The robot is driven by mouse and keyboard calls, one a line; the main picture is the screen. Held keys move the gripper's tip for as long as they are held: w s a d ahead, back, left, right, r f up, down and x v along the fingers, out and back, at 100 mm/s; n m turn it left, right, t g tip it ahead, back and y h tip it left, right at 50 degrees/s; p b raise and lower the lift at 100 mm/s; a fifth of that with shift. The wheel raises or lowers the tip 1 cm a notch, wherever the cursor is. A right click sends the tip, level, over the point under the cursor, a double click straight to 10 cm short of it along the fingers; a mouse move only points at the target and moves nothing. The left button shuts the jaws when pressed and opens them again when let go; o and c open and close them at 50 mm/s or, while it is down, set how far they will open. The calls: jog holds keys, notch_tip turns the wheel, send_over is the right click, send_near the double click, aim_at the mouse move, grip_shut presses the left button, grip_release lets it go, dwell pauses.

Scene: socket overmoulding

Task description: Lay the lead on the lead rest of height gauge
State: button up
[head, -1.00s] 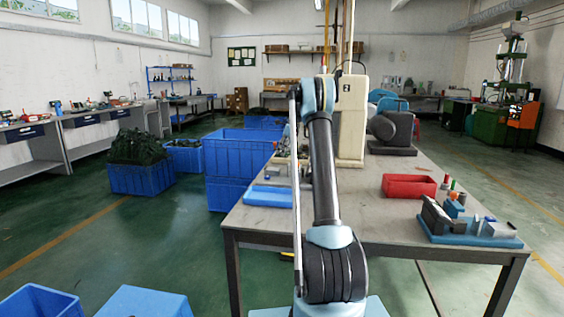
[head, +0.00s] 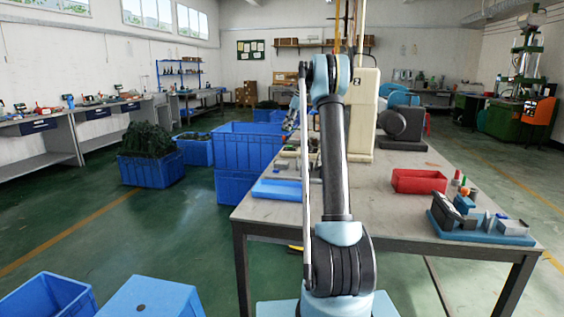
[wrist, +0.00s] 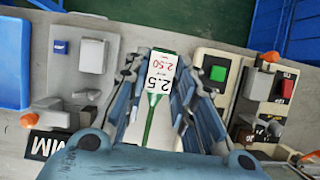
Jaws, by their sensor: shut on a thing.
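In the wrist view my gripper (wrist: 155,105) is shut on the lead (wrist: 151,112), a thin green strip between the fingers. A white tag (wrist: 161,72) printed 2.5 and 2.50 shows at the far end of the fingers. The lead's lower part runs back between the fingers, and its ends are hidden. In the head view my arm hides the gripper and the lead. I cannot tell for sure which part below is the height gauge or its lead rest; a grey plate with a white block (wrist: 92,55) lies left of the gripper.
A beige box with a green button (wrist: 218,74) is right of the gripper. On the table (head: 400,222) stand a red bin (head: 419,181), a blue fixture with grey blocks (head: 480,233), a blue tray (head: 277,190) and a dark motor-like machine (head: 403,124). Blue crates (head: 245,146) stand left.

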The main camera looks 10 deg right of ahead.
jog(key=s+a+f, duration=0.1)
jog(key=s+a, duration=0.1)
jog(key=s, duration=0.4)
jog(key=s+a+f, duration=0.2)
jog(key=s, duration=0.4)
jog(key=shift+n, duration=0.3)
jog(key=shift+f, duration=4.8)
jog(key=o, duration=1.1)
jog(key=shift+c, duration=0.2)
